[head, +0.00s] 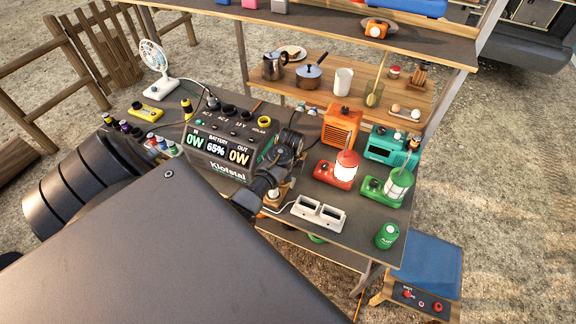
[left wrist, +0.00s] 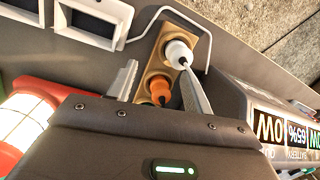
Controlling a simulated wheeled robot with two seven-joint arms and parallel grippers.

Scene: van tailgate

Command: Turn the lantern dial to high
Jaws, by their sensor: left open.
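A red lantern (head: 345,168) with a glowing white globe stands on the dark tabletop. A green lantern (head: 396,186) stands to its right. Any dial on them is too small to read. My left gripper (head: 277,180) is over the table, left of the red lantern and in front of the power station. In the left wrist view its jaws (left wrist: 160,88) are open, above a wooden block (left wrist: 152,66) with a white and an orange knob-like piece. I cannot tell whether the fingers touch these. Part of the red lantern (left wrist: 22,125) shows at the lower left there. My right gripper is out of view.
The power station (head: 228,150), reading 65%, stands left of my gripper. A white double-socket piece (head: 318,212) lies in front of the lanterns. An orange box (head: 341,126) and a teal radio (head: 390,146) stand behind. A green can (head: 387,236) is near the front right corner.

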